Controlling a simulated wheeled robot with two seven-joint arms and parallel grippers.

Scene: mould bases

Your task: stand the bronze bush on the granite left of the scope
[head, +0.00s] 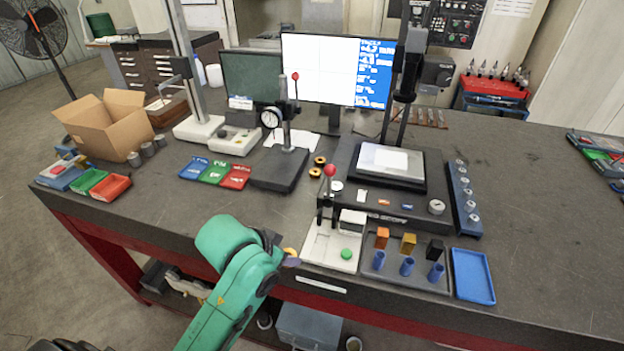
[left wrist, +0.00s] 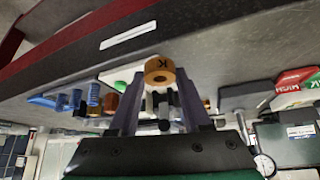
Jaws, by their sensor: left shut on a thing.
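My left gripper (head: 287,259) is near the bench's front edge, left of the white press base. In the left wrist view, its fingers (left wrist: 158,88) are shut on the bronze bush (left wrist: 160,64), a short ring marked K. Only a small part of the bush (head: 290,251) shows in the head view. The scope (head: 385,208), with a dark base and bright stage, stands on the bench right of centre. The dark grey granite top (head: 262,203) is bare in front of the dial-gauge stand. My right gripper is not in view.
Two bronze-coloured rings (head: 316,174) lie left of the scope. The dial-gauge stand (head: 278,170) is left of them.

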